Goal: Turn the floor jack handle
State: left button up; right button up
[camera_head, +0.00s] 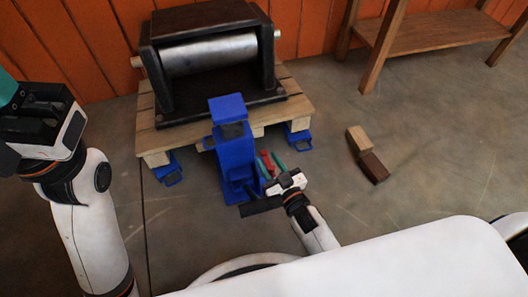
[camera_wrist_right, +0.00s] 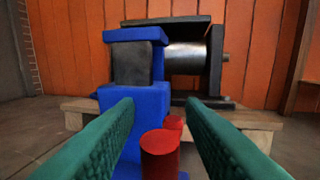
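The blue floor jack (camera_head: 229,160) stands upright at the front of a wooden pallet in the head view. Its red handle (camera_head: 267,162) sticks out at its right side. In the right wrist view, the blue jack (camera_wrist_right: 136,85) fills the centre and the red round handle (camera_wrist_right: 159,158) is low in the middle. My right gripper (camera_head: 271,162) has green fingers on either side of the red handle. The fingers are open, with gaps visible between them and the handle. My left gripper (camera_head: 40,120) is at the left edge, away from the jack; its fingertips are mostly out of frame.
A heavy dark press with a grey roller (camera_head: 210,54) sits on the wooden pallet (camera_head: 300,100). Small blue feet (camera_head: 168,170) show at the pallet's front. Two wooden blocks (camera_head: 372,166) lie on the floor to the right. A wooden bench (camera_head: 440,40) stands behind. Floor between is clear.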

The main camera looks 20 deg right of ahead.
jog(key=shift+w+a, duration=0.1)
jog(key=shift+w, duration=0.15)
grip_shut()
